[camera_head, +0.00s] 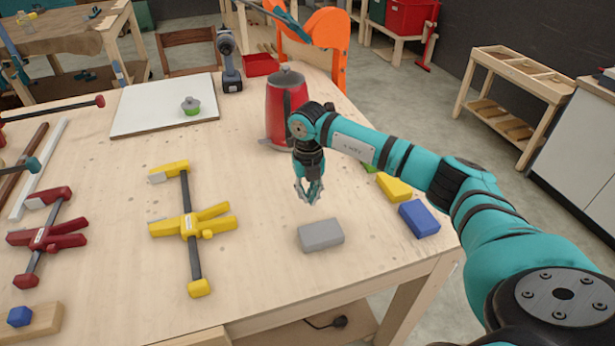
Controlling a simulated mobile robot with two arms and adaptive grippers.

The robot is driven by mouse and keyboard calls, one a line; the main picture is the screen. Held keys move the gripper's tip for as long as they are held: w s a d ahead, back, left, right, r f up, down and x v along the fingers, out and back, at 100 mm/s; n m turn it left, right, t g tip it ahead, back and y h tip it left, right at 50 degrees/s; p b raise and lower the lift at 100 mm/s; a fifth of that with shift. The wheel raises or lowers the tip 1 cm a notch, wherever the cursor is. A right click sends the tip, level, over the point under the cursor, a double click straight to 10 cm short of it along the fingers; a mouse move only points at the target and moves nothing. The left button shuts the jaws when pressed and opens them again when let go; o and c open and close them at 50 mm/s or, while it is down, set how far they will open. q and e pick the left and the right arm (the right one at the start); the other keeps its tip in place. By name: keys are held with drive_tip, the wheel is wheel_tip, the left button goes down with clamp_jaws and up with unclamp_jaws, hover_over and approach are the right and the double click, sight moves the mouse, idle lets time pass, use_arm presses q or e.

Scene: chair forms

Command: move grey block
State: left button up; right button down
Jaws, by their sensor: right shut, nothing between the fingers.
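The grey block (321,235) lies flat on the wooden table (120,270), near its front right part. My right gripper (309,194) hangs pointing down above the table, just behind the block in the picture. It is shut and empty, and it does not appear to touch the block. My left gripper does not show.
A yellow block (394,188) and a blue block (419,219) lie to the right, near the table's edge. A red kettle (284,108) stands behind my right gripper. A yellow clamp (190,226) and a red clamp (46,236) lie to the left.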

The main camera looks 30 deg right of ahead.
sight(312, 221)
drive_tip(key=f, duration=0.1)
drive_tip(key=f+p, duration=0.1)
drive_tip(key=shift+s+a+f, duration=0.1)
drive_tip(key=shift+s+f, duration=0.1)
drive_tip(key=shift+f, duration=0.1)
drive_tip(key=shift+s+a+p, duration=0.2)
drive_tip(key=shift+s+p, duration=0.15)
drive_tip(key=shift+s, duration=0.2)
drive_tip(key=shift+s+a+p, duration=0.15)
drive_tip(key=shift+s+p, duration=0.2)
drive_tip(key=shift+s, duration=0.2)
drive_tip(key=shift+s+a, duration=0.1)
drive_tip(key=shift+s, duration=0.45)
drive_tip(key=shift+w+a+f, duration=0.1)
drive_tip(key=shift+f, duration=0.05)
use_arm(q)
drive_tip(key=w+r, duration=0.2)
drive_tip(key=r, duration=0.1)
